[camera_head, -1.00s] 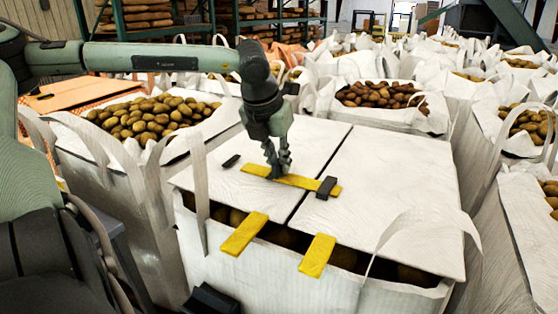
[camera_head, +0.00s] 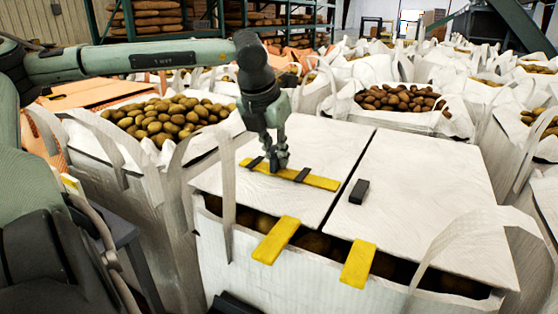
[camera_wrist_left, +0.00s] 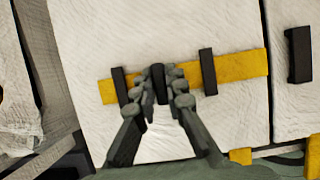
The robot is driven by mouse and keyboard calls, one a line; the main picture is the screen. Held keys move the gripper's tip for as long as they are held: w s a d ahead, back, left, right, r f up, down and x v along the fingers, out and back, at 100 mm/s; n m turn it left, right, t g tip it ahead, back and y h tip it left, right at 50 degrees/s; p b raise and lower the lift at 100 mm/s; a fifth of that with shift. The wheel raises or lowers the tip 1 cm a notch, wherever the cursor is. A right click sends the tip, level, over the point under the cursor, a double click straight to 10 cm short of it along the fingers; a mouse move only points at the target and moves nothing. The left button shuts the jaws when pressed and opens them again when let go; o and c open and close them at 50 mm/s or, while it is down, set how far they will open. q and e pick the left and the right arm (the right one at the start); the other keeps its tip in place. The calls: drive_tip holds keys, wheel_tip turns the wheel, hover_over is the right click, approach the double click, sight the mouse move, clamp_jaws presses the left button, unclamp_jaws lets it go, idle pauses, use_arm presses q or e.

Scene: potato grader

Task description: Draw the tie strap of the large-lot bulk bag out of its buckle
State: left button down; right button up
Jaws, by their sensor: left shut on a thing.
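The large-lot bulk bag (camera_head: 270,285) has two white top flaps, a left flap (camera_head: 300,145) and a right flap (camera_head: 430,190), with a dark seam between them. The yellow tie strap (camera_head: 318,181) lies across the left flap under two dark loops. Its right end is at the seam in the left wrist view (camera_wrist_left: 240,66). The black buckle (camera_head: 359,191) sits alone on the right flap, apart from the strap; it also shows in the left wrist view (camera_wrist_left: 299,54). My left gripper (camera_head: 277,165) is shut on a dark tab (camera_wrist_left: 159,84) on the strap. My right gripper is not in view.
Two yellow straps (camera_head: 276,240) and (camera_head: 358,264) hang over the front opening, where potatoes show. White loop handles (camera_head: 228,190) rise at the bag's corners. Other potato-filled bags (camera_head: 400,98) stand close behind and on both sides.

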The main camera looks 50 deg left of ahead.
use_arm(q)
drive_tip(key=shift+a, duration=0.25)
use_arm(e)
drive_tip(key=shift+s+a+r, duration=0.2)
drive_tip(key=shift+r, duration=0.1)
use_arm(q)
drive_tip(key=c, duration=1.6)
unclamp_jaws()
drive_tip(key=shift+s+a, duration=0.1)
drive_tip(key=shift+o, duration=0.2)
drive_tip(key=shift+r, duration=0.25)
drive_tip(key=v, duration=1.1)
drive_tip(key=shift+r, duration=0.25)
drive_tip(key=shift+s, duration=0.15)
